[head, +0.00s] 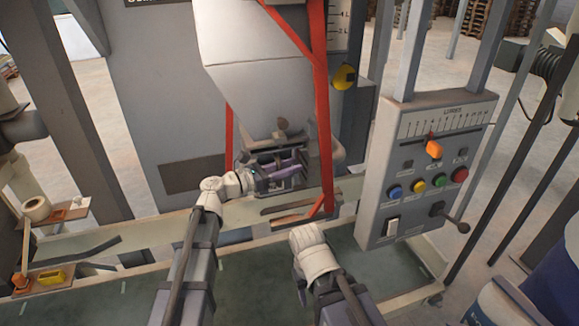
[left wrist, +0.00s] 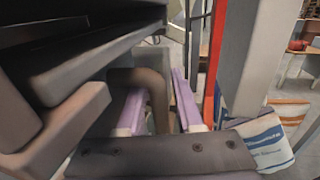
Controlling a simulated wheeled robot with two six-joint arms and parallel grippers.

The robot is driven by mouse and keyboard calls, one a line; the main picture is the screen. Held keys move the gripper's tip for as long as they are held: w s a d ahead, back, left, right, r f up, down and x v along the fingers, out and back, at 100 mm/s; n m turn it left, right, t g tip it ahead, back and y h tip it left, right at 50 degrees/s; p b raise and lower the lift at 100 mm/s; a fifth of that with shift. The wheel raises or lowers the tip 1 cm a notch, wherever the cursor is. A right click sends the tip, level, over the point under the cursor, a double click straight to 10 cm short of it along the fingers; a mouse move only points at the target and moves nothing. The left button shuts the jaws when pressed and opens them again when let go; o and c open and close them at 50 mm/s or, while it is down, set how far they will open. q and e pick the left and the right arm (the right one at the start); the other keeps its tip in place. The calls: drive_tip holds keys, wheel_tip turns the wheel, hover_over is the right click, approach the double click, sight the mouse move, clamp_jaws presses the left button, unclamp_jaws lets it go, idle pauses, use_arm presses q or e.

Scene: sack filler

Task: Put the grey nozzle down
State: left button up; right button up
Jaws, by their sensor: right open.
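My left gripper (head: 285,168) has purple fingers and reaches in from the left at the dark clamp frame under the white hopper (head: 255,85). In the left wrist view its two purple fingers (left wrist: 160,105) stand apart, with a curved brown-grey part (left wrist: 140,78) behind and between them. I cannot tell whether the fingers press on anything. I cannot pick out the grey nozzle for certain among the grey parts around this gripper. My right gripper (head: 312,250) is low in the middle, apart from the frame; its fingers are mostly hidden by its white wrist.
A control panel (head: 428,165) with coloured buttons and a lever stands at the right. Red straps (head: 322,110) run beside the hopper. Small shelves (head: 60,214) with tape and a yellow item are at the left. A printed sack (left wrist: 265,135) shows in the left wrist view.

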use_arm(q)
drive_tip(key=shift+o, duration=0.9)
drive_tip(key=v, duration=1.2)
drive_tip(key=shift+r, duration=0.15)
